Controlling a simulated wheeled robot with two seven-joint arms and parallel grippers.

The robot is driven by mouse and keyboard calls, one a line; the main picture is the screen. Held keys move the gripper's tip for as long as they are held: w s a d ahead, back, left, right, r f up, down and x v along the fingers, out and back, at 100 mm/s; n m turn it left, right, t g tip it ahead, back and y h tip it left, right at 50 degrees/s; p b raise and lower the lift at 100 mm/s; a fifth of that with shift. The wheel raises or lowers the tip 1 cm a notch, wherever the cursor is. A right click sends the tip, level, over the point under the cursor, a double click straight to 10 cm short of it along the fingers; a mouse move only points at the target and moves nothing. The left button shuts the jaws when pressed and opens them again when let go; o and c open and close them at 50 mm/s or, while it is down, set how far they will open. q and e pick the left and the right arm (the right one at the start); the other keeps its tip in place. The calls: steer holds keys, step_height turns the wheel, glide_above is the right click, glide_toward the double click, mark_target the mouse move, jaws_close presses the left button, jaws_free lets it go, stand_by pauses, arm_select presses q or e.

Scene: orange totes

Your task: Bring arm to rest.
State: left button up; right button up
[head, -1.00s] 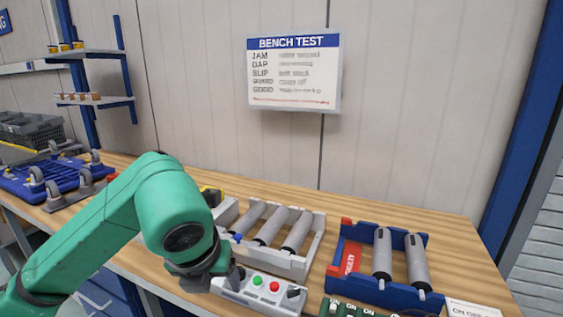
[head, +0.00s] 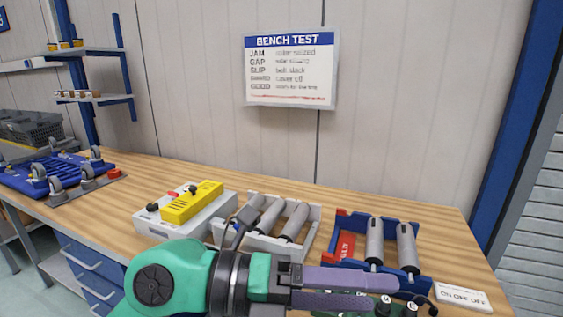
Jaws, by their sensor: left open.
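My left arm is green and shows low in the head view, with its wrist near the bottom middle. My left gripper (head: 382,290) points right, in front of the blue tray. Its purple-grey fingers lie nearly level, seen from the side, and I see nothing held between them. My right gripper is out of view. The gripper and wrist hide part of the bench's front and part of a green board (head: 345,313).
A wooden bench (head: 180,172) holds a grey box with a yellow block (head: 192,202), a white roller tray (head: 314,222), a blue roller tray (head: 336,222) with a red card and a white label plate (head: 462,297). A blue wheeled frame (head: 50,172) sits at left. The bench's back strip is clear.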

arm_select(q)
step_height(320, 180, up, 7)
steer(key=w+a+n+t+h, duration=0.2)
steer(key=a+n+h, duration=0.1)
steer(key=n+h, duration=0.15)
steer(key=w+a+r+n+t+y, duration=0.1)
steer(key=w+a+n+t+y, duration=0.4)
steer(key=w+a+n+t, duration=0.9)
steer(key=w+a+f+n+t+y, duration=0.2)
steer(key=a+f+n+t+y, duration=0.45)
steer(key=f+n+y, duration=0.55)
steer(key=a+f+n+g+y, duration=0.2)
steer(key=a+f+n+g, duration=0.1)
steer(key=f, duration=0.3)
steer(key=a+f+n+g+y, duration=0.3)
steer(key=f+n+g, duration=0.1)
steer(key=f, duration=0.3)
steer(key=s+a+f+g, duration=0.2)
steer(key=s+f+g, duration=1)
steer(key=s+f, duration=0.8)
step_height(320, 180, down, 25)
steer(key=s+g, duration=0.1)
steer(key=s, duration=0.1)
steer(key=s+a+f+g, duration=0.1)
steer(key=s+a+f, duration=0.2)
steer(key=s+f, duration=1.1)
steer(key=shift+s+h, duration=0.35)
steer(key=shift+s, duration=0.85)
